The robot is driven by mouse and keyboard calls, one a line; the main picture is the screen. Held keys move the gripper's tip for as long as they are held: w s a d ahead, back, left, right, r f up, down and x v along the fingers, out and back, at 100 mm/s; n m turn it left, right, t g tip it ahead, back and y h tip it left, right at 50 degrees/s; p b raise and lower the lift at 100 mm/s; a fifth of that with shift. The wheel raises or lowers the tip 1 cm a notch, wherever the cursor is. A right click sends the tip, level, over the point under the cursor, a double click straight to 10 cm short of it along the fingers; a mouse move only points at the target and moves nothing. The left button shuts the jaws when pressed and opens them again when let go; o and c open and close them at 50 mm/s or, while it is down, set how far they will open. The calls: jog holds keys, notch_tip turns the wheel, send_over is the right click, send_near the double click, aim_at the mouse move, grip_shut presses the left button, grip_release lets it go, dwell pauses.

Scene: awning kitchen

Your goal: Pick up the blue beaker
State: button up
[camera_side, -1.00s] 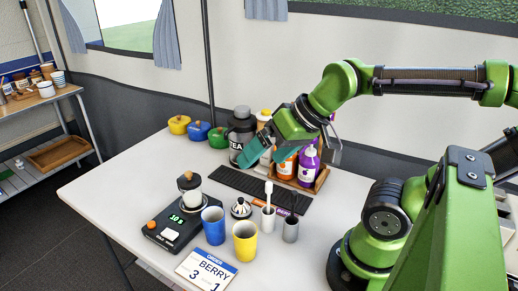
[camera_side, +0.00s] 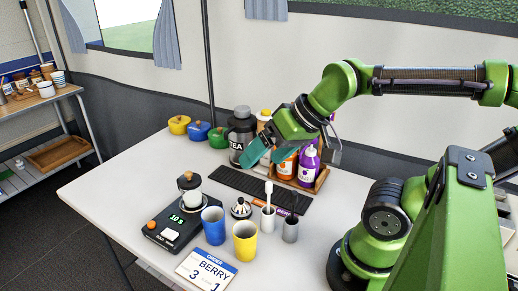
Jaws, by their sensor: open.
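The blue beaker (camera_side: 213,226) stands upright on the white table, just right of the black scale and behind-left of a yellow beaker (camera_side: 245,242). My gripper (camera_side: 293,153) has teal fingers and is open. It hangs above the back part of the table, in front of the sauce bottles and the tea jug, well up and to the right of the blue beaker. Nothing shows between its fingers.
A black scale (camera_side: 157,235) carries a jar with a brown lid (camera_side: 190,190). A white cup with a brush (camera_side: 268,215), a grey cup (camera_side: 290,230) and a juicer-like cone (camera_side: 241,208) stand nearby. An order card (camera_side: 206,270) lies in front. A wooden caddy (camera_side: 318,182) holds bottles.

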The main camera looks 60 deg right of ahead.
jog(key=w+a+f+n+g, duration=0.2)
jog(key=w+f+n+g, duration=0.1)
jog(key=w+f+n, duration=0.15)
jog(key=n, duration=0.2)
send_near(214, 216)
jog(key=a+f, duration=0.1)
jog(key=f, duration=0.1)
jog(key=w+a+f, duration=0.1)
jog(key=f, duration=0.1)
jog(key=w+a+f, duration=0.1)
jog(key=f, duration=0.1)
jog(key=shift+a+f, duration=0.25)
jog(key=shift+f, duration=0.15)
jog(key=c, duration=1.1)
